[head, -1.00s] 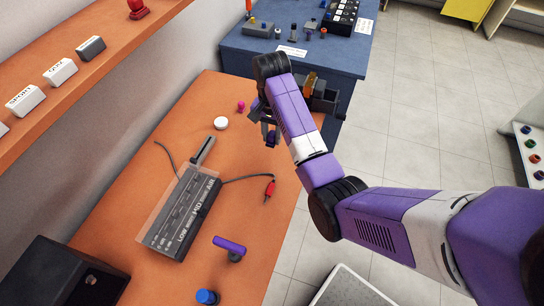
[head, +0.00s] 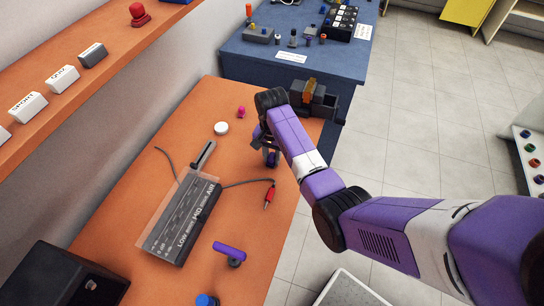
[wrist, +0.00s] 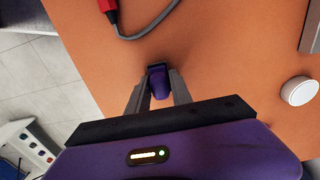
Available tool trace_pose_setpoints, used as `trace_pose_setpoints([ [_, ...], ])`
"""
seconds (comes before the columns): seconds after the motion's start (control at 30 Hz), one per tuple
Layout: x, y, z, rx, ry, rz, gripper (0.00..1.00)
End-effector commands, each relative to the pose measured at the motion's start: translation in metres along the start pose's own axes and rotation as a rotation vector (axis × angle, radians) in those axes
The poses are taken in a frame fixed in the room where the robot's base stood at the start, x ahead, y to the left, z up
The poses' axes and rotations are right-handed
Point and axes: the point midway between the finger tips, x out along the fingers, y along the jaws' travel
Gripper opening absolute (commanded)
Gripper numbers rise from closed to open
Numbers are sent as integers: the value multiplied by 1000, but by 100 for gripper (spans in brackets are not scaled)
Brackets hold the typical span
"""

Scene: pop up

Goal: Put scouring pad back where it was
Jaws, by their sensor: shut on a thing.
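My gripper (head: 271,157) is shut on a small dark and purple piece (wrist: 158,82). In the wrist view it sits between the two grey fingers, over the orange worktop. I cannot tell whether this piece is the scouring pad; the fingers hide part of it. In the head view my gripper is above the right part of the orange table (head: 120,220), to the right of a white round puck (head: 221,128), which also shows at the right of the wrist view (wrist: 299,91).
A grey labelled panel (head: 183,220) with cables and a red plug (head: 269,195) lies nearby. A purple-topped knob (head: 229,252) stands in front. A dark holder (head: 322,103) with an orange-brown piece stands behind my gripper, by the blue table (head: 250,68). A pink peg (head: 241,112) stands near the puck.

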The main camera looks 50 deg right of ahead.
Motion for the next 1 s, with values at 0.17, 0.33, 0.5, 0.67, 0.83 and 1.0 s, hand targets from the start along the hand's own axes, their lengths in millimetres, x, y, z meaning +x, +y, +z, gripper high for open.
trace_pose_setpoints([
  [0.17,2,0,0,0,0,0,38],
  [0.33,2,0,0,0,0,0,48],
  [0.5,2,0,0,0,0,0,48],
  [0.67,-7,0,0,0,1,-1,48],
  [0.83,-36,-1,-1,0,4,-4,48],
  [1.0,-71,-1,-1,0,4,-3,48],
])
